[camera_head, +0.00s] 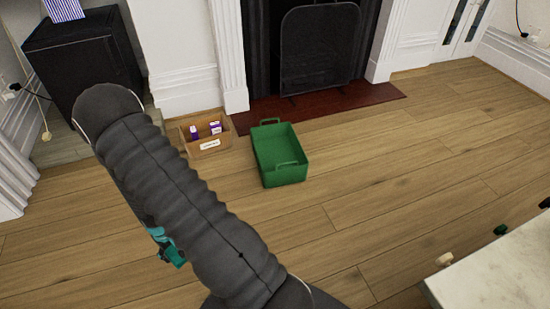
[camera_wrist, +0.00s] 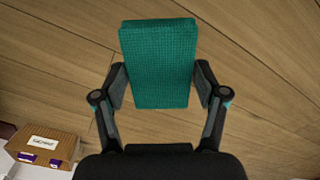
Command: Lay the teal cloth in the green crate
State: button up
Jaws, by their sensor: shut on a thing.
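The teal cloth (camera_wrist: 158,62) is a folded, textured rectangle between the fingers of my gripper (camera_wrist: 160,86) in the wrist view. The fingers press on its two sides, and wooden floor lies beyond it. In the head view my arm hides most of the gripper; only a small teal patch shows at the arm's lower left edge, and I cannot tell whether it is cloth or gripper. The green crate (camera_head: 286,177) stands upright on the floor in front of the fireplace, open at the top and empty. The gripper is to the left of the crate and nearer to me, apart from it.
A cardboard box (camera_head: 211,147) with purple and white packets stands left of the crate; it also shows in the wrist view (camera_wrist: 62,147). A black cabinet (camera_head: 85,62) is at upper left. A pale tabletop (camera_head: 500,275) is at lower right. Floor around the crate's front and right is clear.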

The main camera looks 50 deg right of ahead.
aim_at(277, 157)
jog(key=z, duration=1.65)
jog(key=i, duration=1)
